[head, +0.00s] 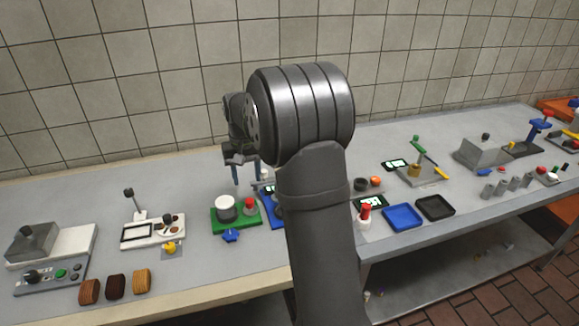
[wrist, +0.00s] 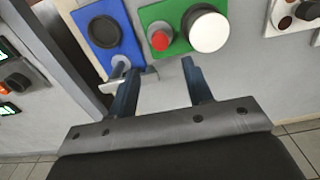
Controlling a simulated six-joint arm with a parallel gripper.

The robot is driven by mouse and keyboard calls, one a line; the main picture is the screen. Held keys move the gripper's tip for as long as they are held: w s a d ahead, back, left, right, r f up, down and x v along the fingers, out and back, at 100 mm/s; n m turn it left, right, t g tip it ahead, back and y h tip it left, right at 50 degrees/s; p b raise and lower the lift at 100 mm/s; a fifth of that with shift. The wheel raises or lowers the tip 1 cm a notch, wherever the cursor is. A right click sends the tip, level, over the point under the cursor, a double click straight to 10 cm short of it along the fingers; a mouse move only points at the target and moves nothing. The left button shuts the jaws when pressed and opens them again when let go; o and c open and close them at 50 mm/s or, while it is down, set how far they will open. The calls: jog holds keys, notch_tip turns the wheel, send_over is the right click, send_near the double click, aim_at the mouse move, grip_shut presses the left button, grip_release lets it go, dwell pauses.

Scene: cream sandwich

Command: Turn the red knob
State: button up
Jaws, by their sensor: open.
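The red knob (head: 249,204) is a small red-topped piece on a green board (head: 222,224), just right of a white round cylinder (head: 226,205). In the wrist view the red knob (wrist: 160,40) shows near the top middle, with the white cylinder (wrist: 208,30) to its right. My gripper (head: 246,180) hangs above and behind the green board. In the wrist view my gripper (wrist: 158,70) is open and empty. Its two blue-grey fingers point toward the board, with the red knob ahead of the space between them. They appear apart from the knob.
A blue board (wrist: 86,52) with a black round piece lies beside the green board. A grey metal piece (wrist: 138,80) shows by one finger. A blue star-shaped knob (head: 231,236) lies in front. Several other stations line the table, including a white station (head: 128,240).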

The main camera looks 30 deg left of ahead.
aim_at(249, 201)
notch_tip(249, 201, down, 2)
jog(key=shift+f, duration=0.1)
notch_tip(249, 201, up, 10)
jog(key=d+m+t+y, duration=0.1)
jog(key=d+m+y, duration=0.1)
jog(key=d, duration=1.1)
jog(key=shift+w+d+f+t, duration=0.2)
jog(key=shift+f+t, duration=0.15)
jog(key=shift+t, duration=0.05)
jog(key=s+a+n+y, duration=0.2)
jog(key=s+a+n, duration=0.3)
jog(key=a, duration=0.2)
jog(key=shift+t, duration=0.3)
jog(key=x, duration=1.7)
jog(key=shift+w, duration=0.2)
